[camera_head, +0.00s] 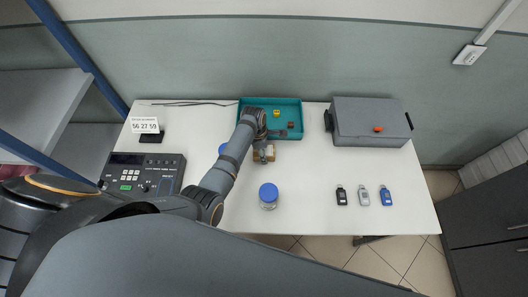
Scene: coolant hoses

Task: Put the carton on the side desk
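My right gripper is not in view. No surface is clearly identifiable as the side desk; a dark cabinet (490,225) stands at the far right.
The teal tray (296,104) holds small parts. A grey case (370,120) stands right of it. A blue-capped jar (268,196) stands in front. Three small key-like devices (363,196) lie at right. A control panel device (143,173) and number display (146,126) are at left.

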